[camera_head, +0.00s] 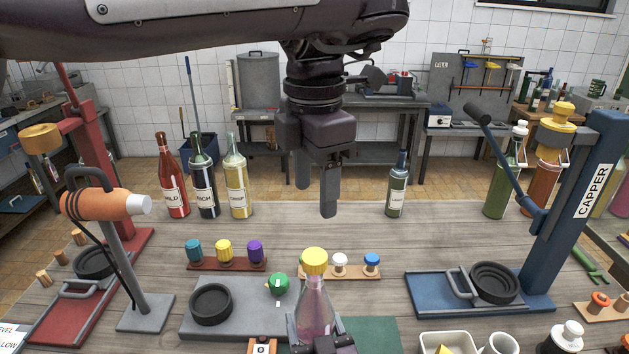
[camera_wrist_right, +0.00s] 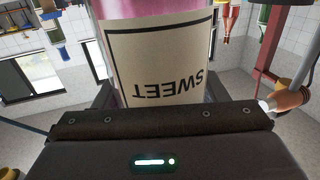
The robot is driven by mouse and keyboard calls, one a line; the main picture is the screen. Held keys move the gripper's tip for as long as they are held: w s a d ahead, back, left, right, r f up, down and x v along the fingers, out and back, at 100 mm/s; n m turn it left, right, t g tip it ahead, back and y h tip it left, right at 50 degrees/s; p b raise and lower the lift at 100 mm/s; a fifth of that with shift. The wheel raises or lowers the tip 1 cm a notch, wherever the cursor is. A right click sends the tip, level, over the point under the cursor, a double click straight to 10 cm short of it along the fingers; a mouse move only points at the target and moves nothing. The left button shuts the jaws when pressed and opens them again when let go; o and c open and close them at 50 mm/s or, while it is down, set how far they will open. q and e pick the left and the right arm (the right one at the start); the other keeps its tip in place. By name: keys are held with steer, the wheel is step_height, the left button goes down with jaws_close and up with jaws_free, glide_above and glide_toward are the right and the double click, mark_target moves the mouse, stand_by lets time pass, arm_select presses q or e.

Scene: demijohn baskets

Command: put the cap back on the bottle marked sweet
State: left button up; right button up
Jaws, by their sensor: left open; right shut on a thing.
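The bottle marked SWEET (camera_head: 316,310) is a clear bottle with pink contents. It stands about upright at the bottom middle of the head view. Its label (camera_wrist_right: 156,62) fills the wrist view, upside down. A yellow cap (camera_head: 315,262) shows at the top of its neck and appears to sit on the mouth; how tightly cannot be told. My right gripper (camera_head: 320,341) is shut on the bottle's body. My left gripper (camera_head: 316,198) is open and empty, pointing down above and beyond the yellow cap, apart from it.
A rack with teal, yellow and purple caps (camera_head: 226,264) stands left; another with white and blue caps (camera_head: 352,272) stands behind the bottle. A green knob (camera_head: 278,284) is close on the left. The blue capper (camera_head: 578,215) stands right. Several bottles line the table's back edge.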

steer(key=o, duration=2)
steer(key=shift+c, duration=0.2)
steer(key=shift+s, duration=0.1)
steer(key=b+v, duration=0.2)
steer(key=v, duration=0.5)
steer(key=shift+s, duration=0.3)
steer(key=shift+d, duration=0.1)
